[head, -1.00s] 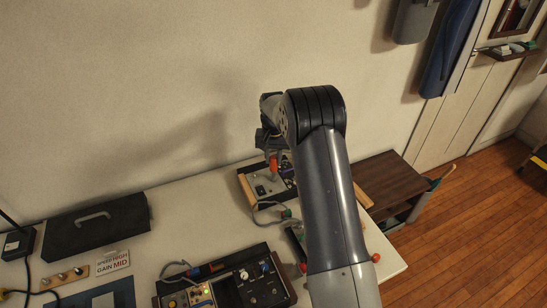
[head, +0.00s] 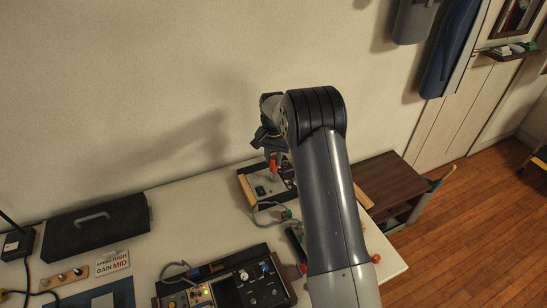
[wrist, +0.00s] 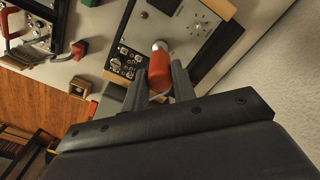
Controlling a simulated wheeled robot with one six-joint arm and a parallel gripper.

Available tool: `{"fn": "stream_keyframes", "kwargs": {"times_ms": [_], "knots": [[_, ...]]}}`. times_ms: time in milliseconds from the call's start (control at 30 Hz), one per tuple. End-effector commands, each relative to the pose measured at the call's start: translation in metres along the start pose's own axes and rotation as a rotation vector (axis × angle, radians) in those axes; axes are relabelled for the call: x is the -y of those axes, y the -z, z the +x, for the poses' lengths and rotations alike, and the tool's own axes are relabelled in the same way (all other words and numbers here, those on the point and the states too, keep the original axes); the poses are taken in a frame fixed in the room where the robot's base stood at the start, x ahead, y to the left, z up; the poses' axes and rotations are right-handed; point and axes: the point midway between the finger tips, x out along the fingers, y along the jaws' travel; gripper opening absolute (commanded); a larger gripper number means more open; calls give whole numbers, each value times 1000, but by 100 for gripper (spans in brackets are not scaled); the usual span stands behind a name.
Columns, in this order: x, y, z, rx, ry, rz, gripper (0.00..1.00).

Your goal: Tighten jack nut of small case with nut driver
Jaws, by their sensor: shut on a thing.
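The nut driver has a red-orange handle (wrist: 159,75) and a bright metal part beyond it. My gripper (wrist: 160,68) is shut on that handle, with one dark finger on each side. The small case (wrist: 195,25) has a light panel with a dial, a dark strip of jacks and knobs, and wooden sides. The driver's far end overlaps the panel, but I cannot tell whether it touches a nut. In the head view, the driver (head: 273,163) hangs from my gripper (head: 270,150) over the small case (head: 262,190). My arm hides part of the case.
A larger case (head: 262,291) with knobs and lit buttons stands at the table's front. A grey cable (head: 266,206) lies by the small case. A dark closed case (head: 96,227) and a sign (head: 113,262) lie to the left. The wall is close behind my gripper.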

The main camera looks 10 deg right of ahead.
Motion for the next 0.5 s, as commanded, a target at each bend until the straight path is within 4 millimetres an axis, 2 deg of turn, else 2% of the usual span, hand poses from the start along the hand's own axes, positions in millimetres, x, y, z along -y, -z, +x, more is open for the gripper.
{"fn": "stream_keyframes", "kwargs": {"times_ms": [67, 100, 400, 500], "knots": [[0, 0, 0, -1, 1, 0, 0], [0, 0, 0, -1, 0, -1, 26], [0, 0, 0, 0, 0, -1, 51], [0, 0, 0, 0, 0, -1, 51]]}}
